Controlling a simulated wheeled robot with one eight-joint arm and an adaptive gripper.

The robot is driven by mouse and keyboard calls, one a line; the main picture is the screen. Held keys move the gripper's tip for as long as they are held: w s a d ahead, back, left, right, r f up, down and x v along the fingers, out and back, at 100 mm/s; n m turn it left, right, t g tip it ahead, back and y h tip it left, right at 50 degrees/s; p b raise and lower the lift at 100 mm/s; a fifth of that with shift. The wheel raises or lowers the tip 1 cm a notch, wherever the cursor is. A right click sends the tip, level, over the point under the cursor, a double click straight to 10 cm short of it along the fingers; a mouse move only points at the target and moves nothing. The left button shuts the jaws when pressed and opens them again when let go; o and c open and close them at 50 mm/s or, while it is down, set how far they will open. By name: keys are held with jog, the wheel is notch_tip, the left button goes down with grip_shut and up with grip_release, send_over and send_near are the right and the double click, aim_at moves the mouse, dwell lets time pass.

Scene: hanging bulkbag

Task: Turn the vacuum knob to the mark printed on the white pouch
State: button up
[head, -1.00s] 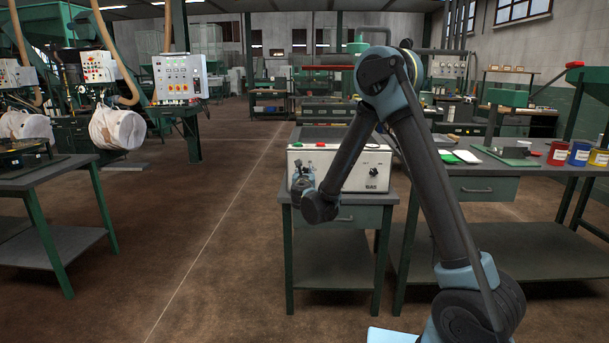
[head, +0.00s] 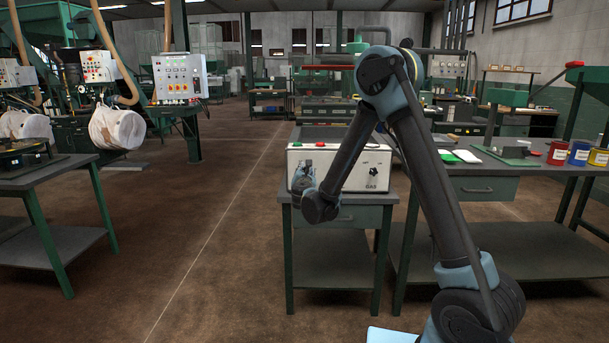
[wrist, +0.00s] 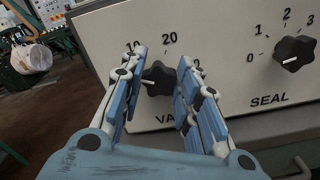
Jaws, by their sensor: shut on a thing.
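The vacuum knob (wrist: 158,79) is black, on the white front panel of a machine (head: 350,168). In the wrist view its pale pointer line points left. The numbers 10 and 20 show above it; another number and most of its label are hidden by a finger. My gripper (wrist: 161,62) has its two blue fingers on either side of the knob, shut on it. In the head view my gripper (head: 302,178) is at the panel's left part and hides the knob. A small white flat thing (head: 467,156) on the right table may be the pouch; no mark is readable.
The black seal knob (wrist: 295,53) sits to the right on the same panel, with a scale of numbers. A green bench (head: 343,218) carries the machine. The right table (head: 500,172) holds red, blue and yellow containers.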

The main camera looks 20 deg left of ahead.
jog(key=m, duration=2)
jog(key=f+m, duration=0.1)
jog(key=m, duration=0.9)
jog(key=shift+m, duration=0.4)
jog(key=o, duration=1.1)
jog(key=shift+c, duration=0.2)
jog(key=shift+a, duration=0.1)
jog(key=shift+s, duration=0.1)
jog(key=v, duration=1.1)
jog(key=shift+s, duration=0.4)
